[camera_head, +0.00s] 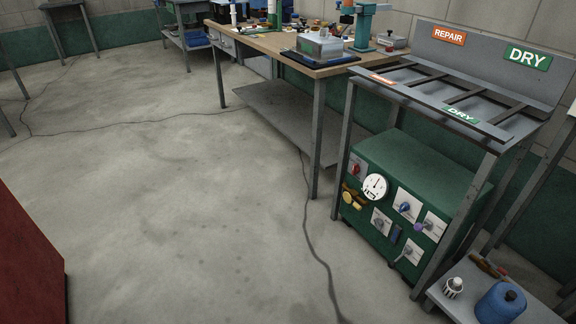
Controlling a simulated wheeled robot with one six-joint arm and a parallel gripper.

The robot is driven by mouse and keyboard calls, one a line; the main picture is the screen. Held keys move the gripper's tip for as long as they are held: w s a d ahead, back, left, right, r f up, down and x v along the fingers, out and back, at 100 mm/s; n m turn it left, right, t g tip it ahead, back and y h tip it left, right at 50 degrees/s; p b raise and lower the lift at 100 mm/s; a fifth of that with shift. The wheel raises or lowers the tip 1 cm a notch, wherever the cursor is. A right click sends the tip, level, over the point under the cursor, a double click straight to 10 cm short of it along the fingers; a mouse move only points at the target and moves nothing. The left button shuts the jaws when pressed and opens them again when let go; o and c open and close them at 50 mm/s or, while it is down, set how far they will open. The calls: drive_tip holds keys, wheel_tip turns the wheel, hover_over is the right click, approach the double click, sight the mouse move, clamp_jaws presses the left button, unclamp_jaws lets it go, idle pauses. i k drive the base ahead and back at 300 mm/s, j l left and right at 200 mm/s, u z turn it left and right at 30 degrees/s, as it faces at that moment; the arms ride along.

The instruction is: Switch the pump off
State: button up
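A green box-shaped machine (420,160) stands under the rack at the right; no label names it as the pump. Its front carries a round white gauge (375,187), a red knob (356,169) at upper left and a blue knob (405,207) on a white plate. More small controls sit on white plates at the right (432,225), lower middle (380,221) and lower right (411,252). A dark blue part (395,233) sits between them, and brass-coloured fittings (352,198) are at the left. The control settings are too small to read. My gripper is not in view.
The rack (500,62) above has REPAIR and DRY signs; its legs stand before the machine. A low shelf (465,300) with a blue container (501,303) is at lower right. A workbench (285,42) stands behind, a red block (28,260) at left. The middle floor is clear except for cables.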

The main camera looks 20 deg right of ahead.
sight(355, 168)
drive_tip(key=i+l+z, duration=0.1)
drive_tip(key=z, duration=1.65)
drive_tip(key=i+j+z, duration=0.25)
drive_tip(key=i+j, duration=0.8)
drive_tip(key=i+l, duration=0.05)
drive_tip(key=i, duration=0.05)
